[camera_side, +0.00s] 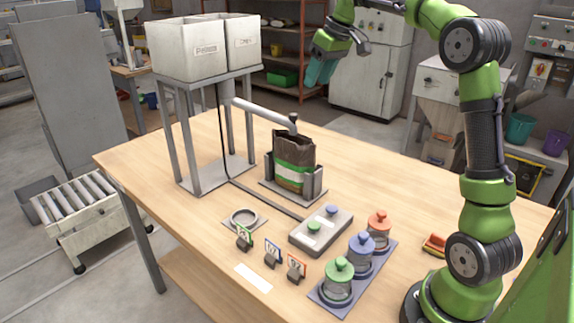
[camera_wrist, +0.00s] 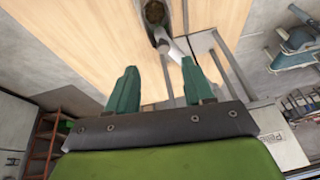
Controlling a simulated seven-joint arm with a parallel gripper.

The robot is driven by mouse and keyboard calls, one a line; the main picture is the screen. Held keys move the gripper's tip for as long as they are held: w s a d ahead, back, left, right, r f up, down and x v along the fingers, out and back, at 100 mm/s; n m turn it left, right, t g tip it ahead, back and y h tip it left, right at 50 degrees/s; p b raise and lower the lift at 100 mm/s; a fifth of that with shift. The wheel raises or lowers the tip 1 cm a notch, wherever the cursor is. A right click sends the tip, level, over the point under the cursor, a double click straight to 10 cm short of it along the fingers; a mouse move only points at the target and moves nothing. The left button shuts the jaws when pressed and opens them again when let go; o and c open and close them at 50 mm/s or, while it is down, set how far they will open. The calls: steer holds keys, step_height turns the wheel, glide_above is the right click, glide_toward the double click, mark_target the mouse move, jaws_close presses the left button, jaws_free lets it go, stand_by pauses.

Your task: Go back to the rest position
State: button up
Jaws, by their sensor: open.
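My gripper (camera_side: 322,70) hangs in the air above the far side of the table, to the right of the hoppers and higher than the bag. In the wrist view my gripper (camera_wrist: 160,90) shows two teal fingers set wide apart with nothing between them. A brown and green bag (camera_side: 294,162) stands upright in a grey holder on the wooden table (camera_side: 215,150). A pale spout pipe (camera_side: 262,112) reaches toward the bag's top. The pipe also shows in the wrist view (camera_wrist: 176,50), beyond the fingers.
Two white hoppers (camera_side: 188,50) stand on a grey frame at the table's far left. A button box (camera_side: 320,232), several knobbed jars (camera_side: 361,256) and small tag stands (camera_side: 272,251) occupy the front right. A red sponge-like item (camera_side: 435,244) lies near my base. The right rear tabletop is clear.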

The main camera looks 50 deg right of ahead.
steer(key=s+a+f+m+t, duration=0.1)
steer(key=s+a+f, duration=0.2)
steer(key=s+a, duration=0.4)
steer(key=s+a+f+m+t, duration=0.1)
steer(key=s+a+f, duration=0.2)
steer(key=s+a, duration=0.4)
steer(key=s+a+f+m+t+y, duration=0.1)
steer(key=s+a+f, duration=0.2)
steer(key=s+a, duration=0.4)
steer(key=shift+s+a, duration=0.3)
steer(key=shift+a, duration=0.1)
